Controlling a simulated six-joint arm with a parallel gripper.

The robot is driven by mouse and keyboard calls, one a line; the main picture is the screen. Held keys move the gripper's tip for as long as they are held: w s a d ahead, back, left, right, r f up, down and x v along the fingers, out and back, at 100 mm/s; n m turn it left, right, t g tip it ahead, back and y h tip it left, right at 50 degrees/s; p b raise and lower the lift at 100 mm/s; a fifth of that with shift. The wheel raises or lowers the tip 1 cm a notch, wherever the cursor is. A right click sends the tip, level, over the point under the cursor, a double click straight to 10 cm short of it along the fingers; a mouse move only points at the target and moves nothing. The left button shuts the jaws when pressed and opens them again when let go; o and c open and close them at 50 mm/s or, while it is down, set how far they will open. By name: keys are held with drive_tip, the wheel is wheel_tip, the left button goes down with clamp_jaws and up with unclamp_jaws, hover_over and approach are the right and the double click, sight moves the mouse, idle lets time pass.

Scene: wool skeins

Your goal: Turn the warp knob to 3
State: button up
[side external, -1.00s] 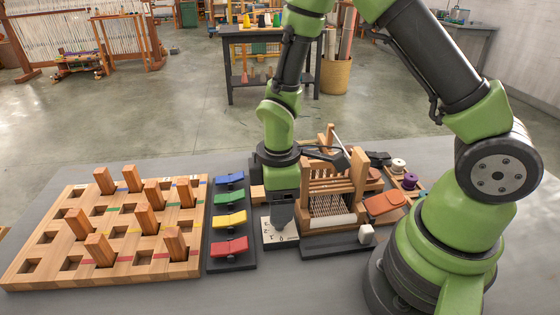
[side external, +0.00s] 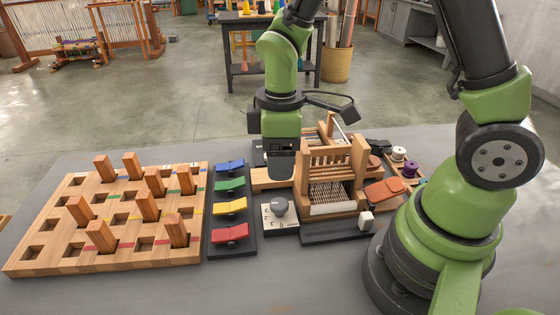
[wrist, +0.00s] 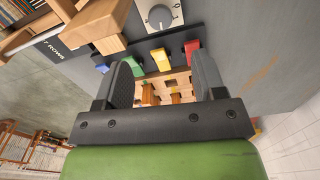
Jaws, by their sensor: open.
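The warp knob (side external: 279,207) is a round grey knob on a pale square plate (side external: 271,222) with dark marks, beside the small wooden loom. Which mark it points to is too small to read. In the wrist view the knob (wrist: 160,16) is at the top edge, with a thin light line on its face. My gripper (side external: 281,170) is in the air above and behind the knob, apart from it. In the wrist view its fingers (wrist: 163,72) are spread, with nothing between them.
The wooden loom (side external: 333,185) stands just right of the knob. Blue, green, yellow and red levers (side external: 231,206) are on a dark panel to its left. A wooden board (side external: 110,215) with upright pegs is farther left. Bare grey table (side external: 200,292) lies in front.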

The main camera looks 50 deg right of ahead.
sight(279, 203)
wheel_tip(279, 203, down, 11)
drive_tip(key=shift+r, duration=0.2)
idle(0.3)
